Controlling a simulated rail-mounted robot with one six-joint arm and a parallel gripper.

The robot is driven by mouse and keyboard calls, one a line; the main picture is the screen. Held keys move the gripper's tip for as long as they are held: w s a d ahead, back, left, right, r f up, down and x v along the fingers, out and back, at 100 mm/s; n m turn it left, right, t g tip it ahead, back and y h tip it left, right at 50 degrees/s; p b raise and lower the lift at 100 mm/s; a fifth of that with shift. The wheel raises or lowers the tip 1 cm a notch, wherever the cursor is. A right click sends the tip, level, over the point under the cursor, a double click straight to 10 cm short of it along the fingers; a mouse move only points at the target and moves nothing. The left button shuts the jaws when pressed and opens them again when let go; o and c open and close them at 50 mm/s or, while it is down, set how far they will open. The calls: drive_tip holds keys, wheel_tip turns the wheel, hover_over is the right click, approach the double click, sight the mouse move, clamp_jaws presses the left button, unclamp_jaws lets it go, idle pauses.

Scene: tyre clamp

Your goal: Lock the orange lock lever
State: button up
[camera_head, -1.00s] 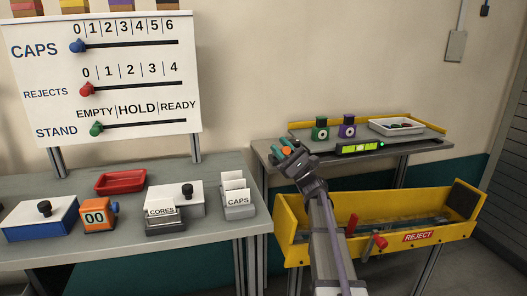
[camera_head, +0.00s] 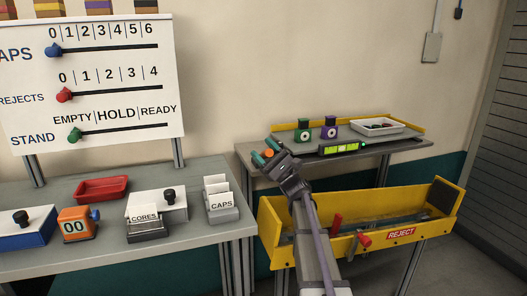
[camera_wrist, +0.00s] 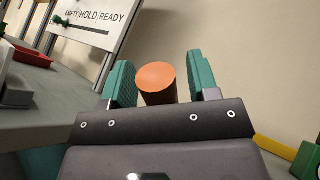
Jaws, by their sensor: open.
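My gripper (camera_head: 265,152) is open, with its two teal fingers either side of an orange round-ended piece (camera_head: 268,153), at the left end of the back shelf in the head view. In the wrist view the orange piece (camera_wrist: 156,84) is a short cylinder seen end-on between the fingers (camera_wrist: 162,80). It sits nearer the left finger, with a clear gap to the right one. It looks like the orange lever's grip. The rest of the lever and any clamp are hidden behind my gripper.
The grey shelf (camera_head: 400,147) holds a green block (camera_head: 303,130), a purple block (camera_head: 329,129), a lit display bar (camera_head: 342,149) and a white tray (camera_head: 377,127). A grey bench (camera_head: 95,248) stands left.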

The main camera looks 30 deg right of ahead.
drive_tip(key=b+v, duration=0.7)
drive_tip(key=v, duration=0.3)
drive_tip(key=shift+s+d+f, duration=0.2)
drive_tip(key=shift+f, duration=0.05)
drive_tip(key=s+a+r+n+g+h+p, duration=0.25)
drive_tip(key=a+n+g+p, duration=0.25)
drive_tip(key=p, duration=0.3)
drive_tip(key=s+a+r+n+g+h+p, duration=0.1)
drive_tip(key=s+a+n+g+h+p, duration=0.3)
drive_tip(key=p, duration=0.4)
drive_tip(key=s+f+n+g+h+p, duration=0.2)
drive_tip(key=s+n+g+h+p, duration=0.8)
drive_tip(key=s+p, duration=0.35)
drive_tip(key=a+h+p, duration=0.1)
drive_tip(key=a, duration=0.4)
drive_tip(key=a+r+h+p, duration=0.1)
drive_tip(key=a, duration=0.5)
drive_tip(key=a+r+m+h+p, duration=0.1)
drive_tip(key=a, duration=0.5)
drive_tip(key=shift+a, duration=0.1)
